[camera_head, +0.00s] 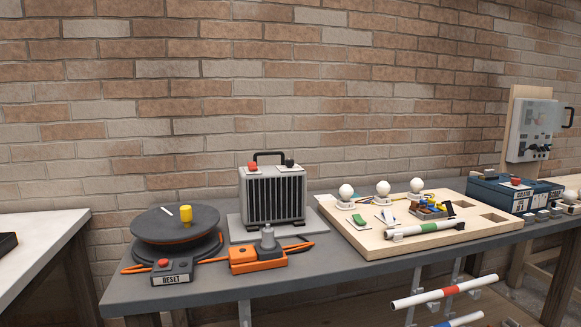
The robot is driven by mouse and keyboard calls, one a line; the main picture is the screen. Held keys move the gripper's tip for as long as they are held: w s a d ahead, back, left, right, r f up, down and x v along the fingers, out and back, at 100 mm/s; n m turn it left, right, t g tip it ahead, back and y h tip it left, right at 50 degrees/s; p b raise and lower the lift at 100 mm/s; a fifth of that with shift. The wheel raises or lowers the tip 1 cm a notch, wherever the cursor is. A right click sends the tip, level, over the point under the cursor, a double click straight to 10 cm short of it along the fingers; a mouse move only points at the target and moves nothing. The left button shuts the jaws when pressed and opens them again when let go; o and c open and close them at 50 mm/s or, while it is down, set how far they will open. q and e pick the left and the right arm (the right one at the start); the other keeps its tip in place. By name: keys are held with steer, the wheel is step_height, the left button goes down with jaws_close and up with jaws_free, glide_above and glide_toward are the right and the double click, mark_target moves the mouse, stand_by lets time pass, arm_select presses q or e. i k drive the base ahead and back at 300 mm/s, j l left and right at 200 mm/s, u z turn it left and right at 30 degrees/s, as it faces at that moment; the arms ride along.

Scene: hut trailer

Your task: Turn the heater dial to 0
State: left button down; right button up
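The heater (274,199) is a grey box with a black front grille and a black carrying handle. It stands upright on a grey plate at the back of the workbench. On its top are a red knob (253,166) at the left and a black knob (289,163) at the right, each on a pale plate. I cannot tell which of them is the dial, and any markings or pointer are too small to read. Neither of my grippers shows in the head view.
A black reel (175,223) stands left of the heater, behind a RESET button box (171,270). An orange connector with a grey plug (257,259) lies in front of the heater. A wooden board (395,245) with white bulbs lies at the right. A brick wall stands behind.

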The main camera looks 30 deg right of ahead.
mark_target(289, 162)
steer(key=i+l+u, duration=0.15)
steer(key=l+u, duration=0.2)
steer(key=l, duration=0.85)
steer(key=l+u, duration=0.4)
steer(key=l, duration=0.75)
